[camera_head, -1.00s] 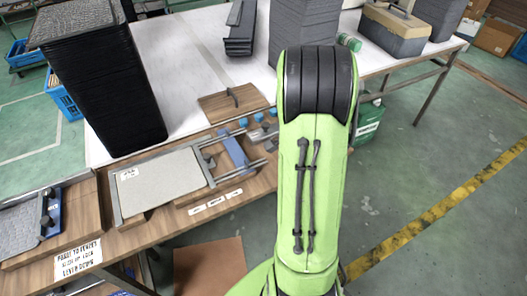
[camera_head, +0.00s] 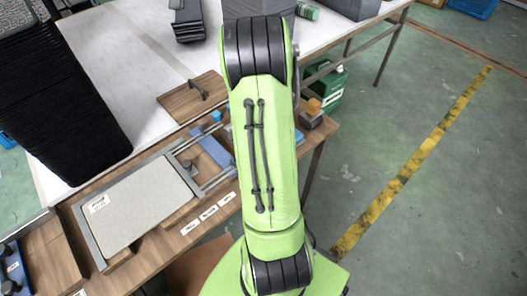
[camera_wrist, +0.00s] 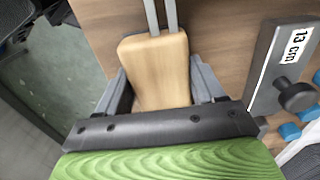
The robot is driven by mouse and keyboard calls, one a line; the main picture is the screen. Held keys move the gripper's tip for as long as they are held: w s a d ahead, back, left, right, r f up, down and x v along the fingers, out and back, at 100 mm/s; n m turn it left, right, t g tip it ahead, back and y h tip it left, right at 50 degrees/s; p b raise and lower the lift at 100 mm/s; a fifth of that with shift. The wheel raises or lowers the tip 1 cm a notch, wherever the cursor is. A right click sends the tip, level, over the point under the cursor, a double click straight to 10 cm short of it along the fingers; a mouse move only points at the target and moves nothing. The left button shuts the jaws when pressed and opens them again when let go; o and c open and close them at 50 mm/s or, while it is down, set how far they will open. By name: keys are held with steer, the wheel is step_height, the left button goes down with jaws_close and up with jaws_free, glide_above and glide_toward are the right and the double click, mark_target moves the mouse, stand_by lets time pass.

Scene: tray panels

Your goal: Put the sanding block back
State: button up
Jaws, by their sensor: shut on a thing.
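In the wrist view a pale wooden block (camera_wrist: 155,58), which I take to be the sanding block, lies between the grey fingers of my gripper (camera_wrist: 160,88). The gripper is shut on it. Two thin grey rods show beyond the block's far end, with wood-coloured board around them. In the head view my own arm hides the gripper. A small orange-brown piece on a dark base (camera_head: 313,107) shows just right of my arm at the table's right corner; I cannot tell if it is the same block.
A grey plate marked 13 cm with a dark knob (camera_wrist: 295,95) and blue knobs lie right of the gripper in the wrist view. The jig with a pale panel (camera_head: 140,205) lies left of my arm. A dark tray stack (camera_head: 60,105) stands at left. Floor is open at right.

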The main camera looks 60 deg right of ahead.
steer(key=shift+f, duration=0.25)
steer(key=shift+f, duration=0.15)
steer(key=o, duration=1.1)
